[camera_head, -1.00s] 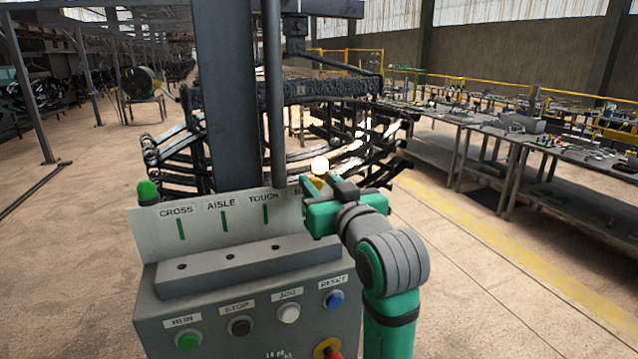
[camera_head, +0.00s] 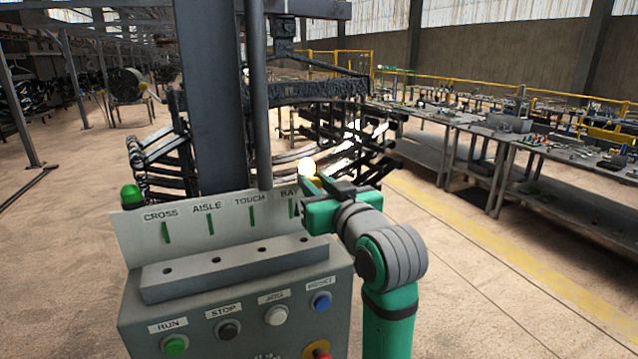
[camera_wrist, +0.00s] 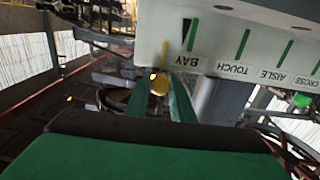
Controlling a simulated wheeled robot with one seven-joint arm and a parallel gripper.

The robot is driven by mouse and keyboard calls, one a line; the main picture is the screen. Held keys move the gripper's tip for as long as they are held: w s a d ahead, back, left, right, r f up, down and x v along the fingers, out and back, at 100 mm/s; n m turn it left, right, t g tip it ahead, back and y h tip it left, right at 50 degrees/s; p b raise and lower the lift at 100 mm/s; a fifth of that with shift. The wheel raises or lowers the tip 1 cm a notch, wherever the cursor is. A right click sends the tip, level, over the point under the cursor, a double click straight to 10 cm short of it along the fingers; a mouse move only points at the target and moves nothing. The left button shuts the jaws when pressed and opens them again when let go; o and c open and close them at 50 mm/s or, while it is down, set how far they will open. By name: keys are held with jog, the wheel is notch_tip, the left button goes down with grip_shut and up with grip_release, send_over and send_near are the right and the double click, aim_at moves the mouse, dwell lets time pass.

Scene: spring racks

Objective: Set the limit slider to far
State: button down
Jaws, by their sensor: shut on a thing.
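In the wrist view the yellow knob (camera_wrist: 160,85) sits between the fingertips of my gripper (camera_wrist: 160,92), on a thin yellow stem. My gripper (camera_head: 313,182) is shut on it. The plate bears green marks labelled CROSS, AISLE, TOUCH and BAY. A black pointer (camera_wrist: 187,30) lies at the BAY mark (camera_wrist: 191,34). No label reading "far" or "limit" is legible. My gripper hides part of the BAY end in the head view.
The grey console (camera_head: 140,320) has a green button (camera_head: 174,345), black button (camera_head: 228,329), white button (camera_head: 276,315) and blue button (camera_head: 320,301). A red knob sits at its lower edge. A dark post (camera_head: 215,100) rises behind. Workbenches (camera_head: 540,140) stand right; floor between is clear.

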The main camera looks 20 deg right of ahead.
jog(key=c, duration=1.5)
grip_release()
jog(key=shift+d, duration=0.4)
jog(key=shift+c, duration=0.2)
jog(key=shift+a, duration=0.15)
jog(key=s+d, duration=0.1)
jog(key=s, duration=0.9)
jog(key=shift+s, duration=0.35)
